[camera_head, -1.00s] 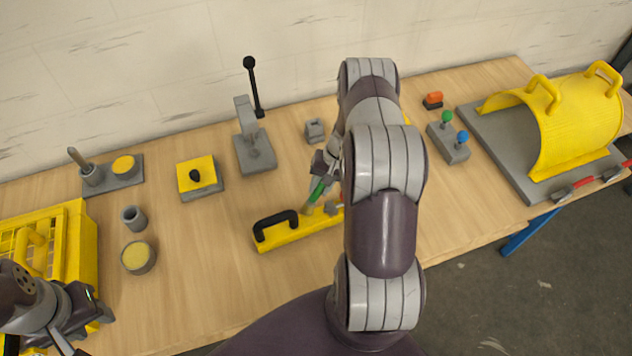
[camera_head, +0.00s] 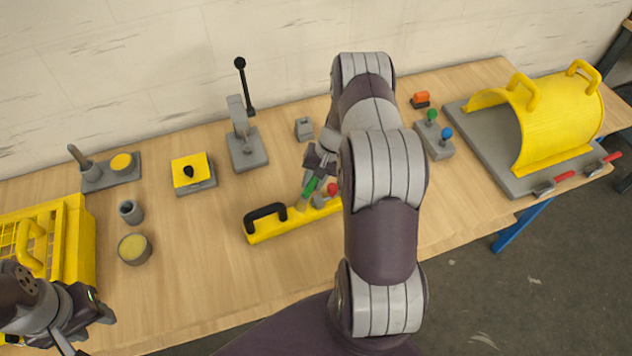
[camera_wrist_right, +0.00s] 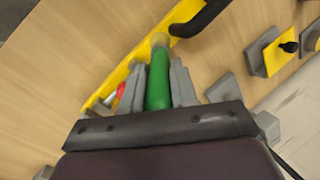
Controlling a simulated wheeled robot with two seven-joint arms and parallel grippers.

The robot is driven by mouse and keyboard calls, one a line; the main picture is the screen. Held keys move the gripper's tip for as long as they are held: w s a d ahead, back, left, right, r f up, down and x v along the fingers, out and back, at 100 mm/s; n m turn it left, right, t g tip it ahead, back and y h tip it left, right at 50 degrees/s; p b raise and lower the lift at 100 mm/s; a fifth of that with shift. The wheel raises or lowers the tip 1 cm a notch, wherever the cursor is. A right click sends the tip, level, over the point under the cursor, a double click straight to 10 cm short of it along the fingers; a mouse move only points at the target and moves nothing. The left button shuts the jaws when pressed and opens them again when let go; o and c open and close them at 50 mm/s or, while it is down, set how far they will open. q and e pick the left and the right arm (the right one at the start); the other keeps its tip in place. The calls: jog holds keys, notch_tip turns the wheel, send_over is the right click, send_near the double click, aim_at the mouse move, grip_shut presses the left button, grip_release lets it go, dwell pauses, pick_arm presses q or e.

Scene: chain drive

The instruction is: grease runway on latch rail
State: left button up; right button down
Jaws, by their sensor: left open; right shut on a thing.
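The yellow latch rail (camera_head: 290,228) lies on the bench with a black handle (camera_head: 265,213) at its left end and a red knob (camera_head: 332,188) further right. My right gripper (camera_head: 316,172) is shut on a green-handled tool (camera_head: 310,187), tilted over the rail. In the right wrist view the green handle (camera_wrist_right: 158,85) sits between the fingers, its pale tip (camera_wrist_right: 159,40) beside the black handle. I cannot tell whether the tip touches the rail. My right arm hides the rail's right end. My left gripper (camera_head: 97,312) is open at lower left, away from the rail.
A round tin with yellow contents (camera_head: 134,249) and a grey cup (camera_head: 131,211) stand left of the rail. A yellow crate (camera_head: 75,240) is at far left. A lever stand (camera_head: 247,150) and a small grey block (camera_head: 304,128) are behind. A yellow hood (camera_head: 555,120) stands at right.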

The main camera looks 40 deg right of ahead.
jog(key=shift+w+r+p, duration=0.1)
jog(key=shift+r+p, duration=0.5)
jog(key=shift+r, duration=0.75)
